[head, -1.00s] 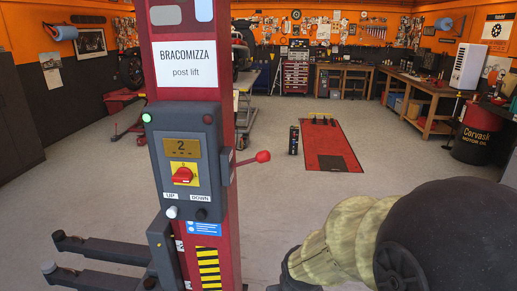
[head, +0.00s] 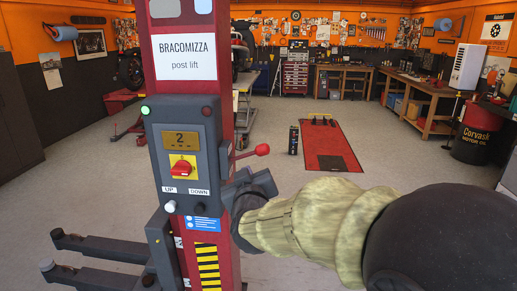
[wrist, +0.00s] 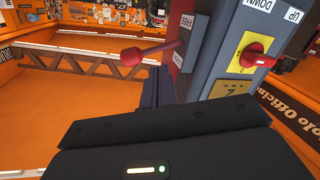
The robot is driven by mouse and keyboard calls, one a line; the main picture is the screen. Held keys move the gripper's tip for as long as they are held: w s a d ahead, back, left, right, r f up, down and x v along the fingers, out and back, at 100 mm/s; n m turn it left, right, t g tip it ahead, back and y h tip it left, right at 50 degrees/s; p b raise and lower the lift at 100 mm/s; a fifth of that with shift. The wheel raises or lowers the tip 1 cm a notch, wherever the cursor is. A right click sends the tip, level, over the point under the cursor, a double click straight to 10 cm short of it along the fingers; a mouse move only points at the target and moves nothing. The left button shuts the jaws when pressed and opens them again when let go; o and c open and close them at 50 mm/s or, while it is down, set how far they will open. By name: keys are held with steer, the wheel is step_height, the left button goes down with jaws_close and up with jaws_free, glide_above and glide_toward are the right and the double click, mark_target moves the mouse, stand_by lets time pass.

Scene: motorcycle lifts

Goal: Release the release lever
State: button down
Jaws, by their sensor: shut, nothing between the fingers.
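The release lever (head: 262,150) is a thin rod with a red knob, sticking out from the right side of the post lift's control box (head: 205,140). In the wrist view the lever (wrist: 131,57) points left from a plate with a "FREE" label at its upper end and another small label lower down. My gripper (head: 238,185) is shut and empty, just below the lever beside the box's lower right edge. In the wrist view my gripper (wrist: 160,78) has its fingertips close to the rod. I cannot tell whether they touch it.
The box carries a red rotary switch (head: 181,168) and UP and DOWN buttons. The red lift post (head: 222,70) stands behind it. Dark lift arms (head: 100,248) reach left near the floor.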

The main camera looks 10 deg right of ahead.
steer(key=r+h, duration=0.1)
steer(key=r, duration=0.1)
steer(key=r+t+h, duration=0.1)
steer(key=r, duration=0.1)
steer(key=r+t+h, duration=0.1)
steer(key=r, duration=0.1)
steer(key=shift+s+d+m, duration=0.15)
steer(key=shift+d+m, duration=0.25)
steer(key=r+p, duration=0.2)
steer(key=p, duration=0.3)
glide_above(249, 153)
steer(key=s, duration=0.1)
steer(key=shift+s+d+f+p, duration=0.15)
steer(key=shift+s+d+f, duration=0.15)
steer(key=shift+f, duration=0.4)
steer(key=shift+s+d+f+p, duration=0.15)
steer(key=shift+d+f, duration=0.25)
steer(key=shift+f, duration=0.3)
steer(key=shift+s+d+f+p, duration=0.15)
steer(key=shift+s+d+f, duration=0.15)
steer(key=shift+f, duration=0.4)
steer(key=shift+w+a+f+b, duration=0.1)
steer(key=shift+f+b, duration=0.1)
steer(key=shift+b, duration=0.15)
